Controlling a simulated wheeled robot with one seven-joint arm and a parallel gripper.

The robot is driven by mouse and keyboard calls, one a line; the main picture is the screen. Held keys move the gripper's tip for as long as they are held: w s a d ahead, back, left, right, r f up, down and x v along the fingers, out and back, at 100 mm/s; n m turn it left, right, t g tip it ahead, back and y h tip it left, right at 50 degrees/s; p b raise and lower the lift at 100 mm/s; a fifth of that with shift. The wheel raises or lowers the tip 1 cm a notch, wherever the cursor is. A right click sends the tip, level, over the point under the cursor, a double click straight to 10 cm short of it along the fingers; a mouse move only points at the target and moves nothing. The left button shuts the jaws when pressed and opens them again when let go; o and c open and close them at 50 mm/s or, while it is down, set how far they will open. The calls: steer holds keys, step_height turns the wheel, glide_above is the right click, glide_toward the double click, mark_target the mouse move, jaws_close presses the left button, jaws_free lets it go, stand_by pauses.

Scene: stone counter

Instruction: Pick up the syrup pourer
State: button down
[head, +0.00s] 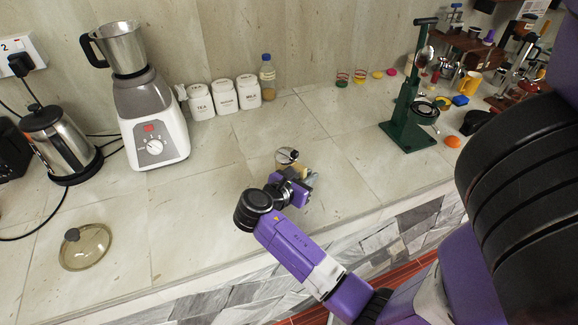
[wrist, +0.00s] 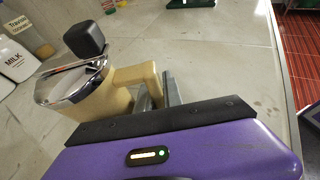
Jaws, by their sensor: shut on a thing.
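The syrup pourer (wrist: 75,98) has a cream-yellow body and handle, a chrome top and a black knob. In the wrist view it is at the left, seen from close by. In the head view its chrome top (head: 287,156) shows just beyond my gripper (head: 306,178), which hides much of the body. In the wrist view the grey fingers of my gripper (wrist: 158,94) are shut on the pourer's handle. The pourer looks close to upright; I cannot tell whether its base touches the counter.
A blender (head: 150,125), white canisters (head: 224,96) and a bottle (head: 267,78) stand along the wall. A kettle (head: 60,145) is at the left, a glass lid (head: 86,247) at the front left. A green press (head: 405,115) stands to the right. The counter around the pourer is clear.

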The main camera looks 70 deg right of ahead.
steer(key=shift+r, duration=0.25)
step_height(320, 180, up, 20)
steer(key=p, duration=0.1)
steer(key=shift+f+p, duration=0.25)
steer(key=shift+p, duration=0.1)
stand_by(1.4)
steer(key=shift+r, duration=0.1)
stand_by(0.9)
